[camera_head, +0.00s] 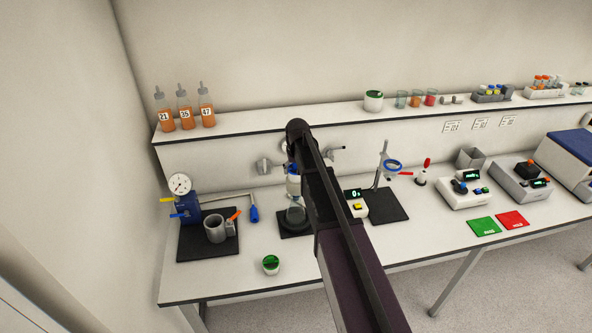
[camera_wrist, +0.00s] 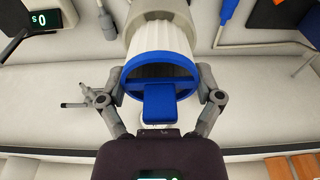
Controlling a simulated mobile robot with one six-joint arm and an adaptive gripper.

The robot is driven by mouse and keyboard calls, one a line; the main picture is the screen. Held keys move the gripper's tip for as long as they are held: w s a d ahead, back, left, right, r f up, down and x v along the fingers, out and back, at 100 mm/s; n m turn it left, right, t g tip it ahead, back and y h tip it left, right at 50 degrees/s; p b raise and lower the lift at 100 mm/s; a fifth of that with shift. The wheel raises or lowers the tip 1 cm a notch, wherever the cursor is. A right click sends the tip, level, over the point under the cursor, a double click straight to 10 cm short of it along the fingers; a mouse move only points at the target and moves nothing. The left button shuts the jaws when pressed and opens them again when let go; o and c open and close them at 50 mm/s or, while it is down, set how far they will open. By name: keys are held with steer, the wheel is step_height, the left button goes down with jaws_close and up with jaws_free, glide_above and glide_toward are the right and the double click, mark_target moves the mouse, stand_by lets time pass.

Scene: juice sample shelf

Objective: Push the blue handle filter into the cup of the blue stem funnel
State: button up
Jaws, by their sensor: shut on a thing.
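The blue handle filter (camera_wrist: 160,70) shows in the wrist view with a blue rim, a blue tab and a white pleated body. My gripper (camera_wrist: 160,92) is shut on it, one finger on each side of the rim; the fingertips are partly hidden. The pale grey cup of the funnel (camera_wrist: 153,27) lies past the pleated body, in line with it. The pleats run to the cup's edge; how deep they sit inside I cannot tell.
A gauge pump (camera_head: 183,203) and grey cup (camera_head: 216,229) are left. A green-topped jar (camera_head: 271,265) stands in front. Bottles (camera_head: 186,107) line the shelf.

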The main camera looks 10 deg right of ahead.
mark_target(296, 176)
steer(key=shift+s+f+b, duration=0.1)
steer(key=shift+f+b, duration=1.45)
stand_by(1.2)
steer(key=shift+r+p, duration=0.35)
steer(key=shift+p, duration=0.05)
steer(key=shift+r+p, duration=0.5)
steer(key=shift+r, duration=0.2)
steer(key=shift+r+p, duration=0.35)
steer(key=shift+p, duration=0.2)
steer(key=shift+r+p, duration=0.45)
steer(key=shift+f+b, duration=1.65)
stand_by(1.5)
